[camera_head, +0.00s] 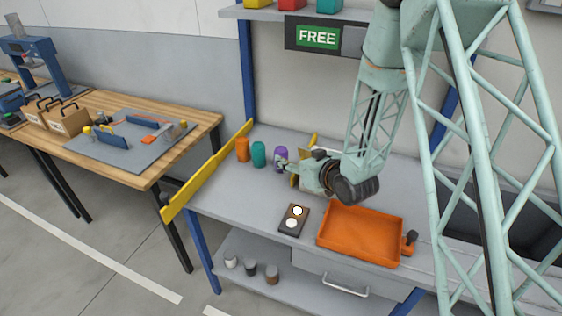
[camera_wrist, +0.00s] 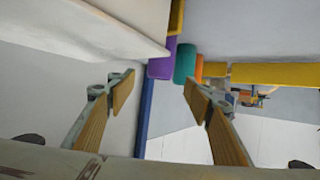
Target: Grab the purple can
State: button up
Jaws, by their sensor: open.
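The purple can (camera_head: 281,152) stands upright at the back of the grey bench, right of a teal can (camera_head: 259,154) and an orange can (camera_head: 242,149). My gripper (camera_head: 284,165) is in front of the purple can, hiding its lower part. In the wrist view the gripper (camera_wrist: 157,83) is open and empty, its two wood-coloured finger pads spread apart. The purple can (camera_wrist: 160,62) lies beyond the fingertips, roughly between them, with the teal can (camera_wrist: 185,62) close beside it toward the right finger. I cannot tell the exact gap to the purple can.
A yellow rail (camera_head: 206,172) edges the bench's left side. An orange tray (camera_head: 360,235) and a dark plate with two white discs (camera_head: 293,220) lie nearer the front. A yellow upright piece (camera_head: 313,139) stands behind my gripper. Bench around the dark plate is clear.

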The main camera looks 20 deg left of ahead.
aim_at(284, 153)
jog(key=shift+x, duration=1.75)
jog(key=shift+b+x, duration=0.65)
jog(key=shift+x, duration=1.95)
jog(key=c, duration=1.1)
jog(key=shift+r, duration=0.1)
jog(key=shift+r+p, duration=1)
jog(key=shift+r, duration=4)
